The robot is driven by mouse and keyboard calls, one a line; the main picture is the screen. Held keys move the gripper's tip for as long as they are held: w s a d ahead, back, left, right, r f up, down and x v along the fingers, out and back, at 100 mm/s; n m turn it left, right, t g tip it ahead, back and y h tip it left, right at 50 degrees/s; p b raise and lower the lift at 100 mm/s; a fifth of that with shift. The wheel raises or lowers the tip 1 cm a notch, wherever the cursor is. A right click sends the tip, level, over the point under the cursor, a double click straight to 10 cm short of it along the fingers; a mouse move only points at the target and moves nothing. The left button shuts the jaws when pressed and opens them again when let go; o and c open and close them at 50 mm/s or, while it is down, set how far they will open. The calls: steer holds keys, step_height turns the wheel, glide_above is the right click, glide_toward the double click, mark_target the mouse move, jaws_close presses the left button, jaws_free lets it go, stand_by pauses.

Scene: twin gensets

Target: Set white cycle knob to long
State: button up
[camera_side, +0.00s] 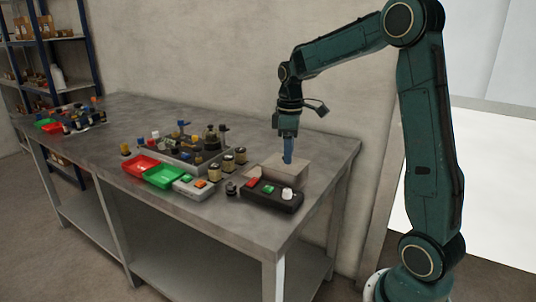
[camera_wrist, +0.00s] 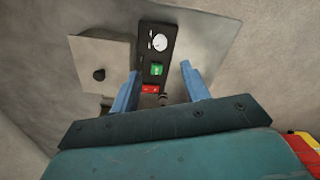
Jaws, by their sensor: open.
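The black control panel (camera_side: 268,199) lies near the table's front right edge. Its white knob (camera_side: 288,194) is at the right end, beside a green button and a red button. In the wrist view the white knob (camera_wrist: 159,42) is at the panel's far end, with small pale marks beside it; I cannot read the labels or its setting. My gripper (camera_side: 288,160) points down over the grey box behind the panel, apart from the knob. In the wrist view my gripper (camera_wrist: 159,84) is open and empty, its blue fingers either side of the panel's near part.
The grey box (camera_side: 284,169) stands right behind the panel; a black knob (camera_wrist: 99,74) shows on it in the wrist view.

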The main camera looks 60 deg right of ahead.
mark_target(287, 190)
step_height(287, 190, down, 12)
steer(key=shift+r, duration=0.1)
stand_by(0.5)
steer(key=c, duration=1)
